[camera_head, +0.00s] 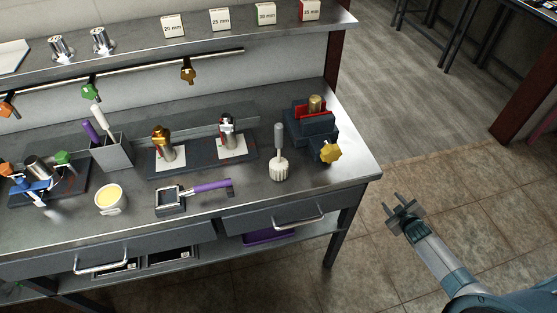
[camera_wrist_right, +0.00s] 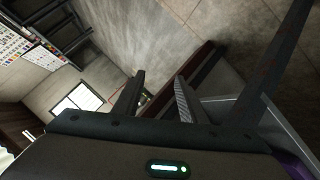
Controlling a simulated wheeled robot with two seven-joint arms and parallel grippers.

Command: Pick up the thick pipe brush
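A brush with a white, thick ribbed head and a grey handle (camera_head: 279,150) stands upright, handle up, on the steel bench near its front right; it looks like the thick pipe brush. My right gripper (camera_head: 404,211) is beyond the bench's right end, over the tiled floor, well apart from the brush. In the right wrist view its two fingers (camera_wrist_right: 158,80) stand apart with nothing between them, so it is open and empty. The brush cannot be made out in the right wrist view. My left gripper is not in view.
The steel bench (camera_head: 240,198) has a dark block with a brass piece (camera_head: 315,105) and a yellow knob (camera_head: 330,152) behind the brush. A purple-handled tool (camera_head: 210,187) lies left of it. A grey holder (camera_head: 112,152) contains purple and white handles. The floor around my right gripper is clear.

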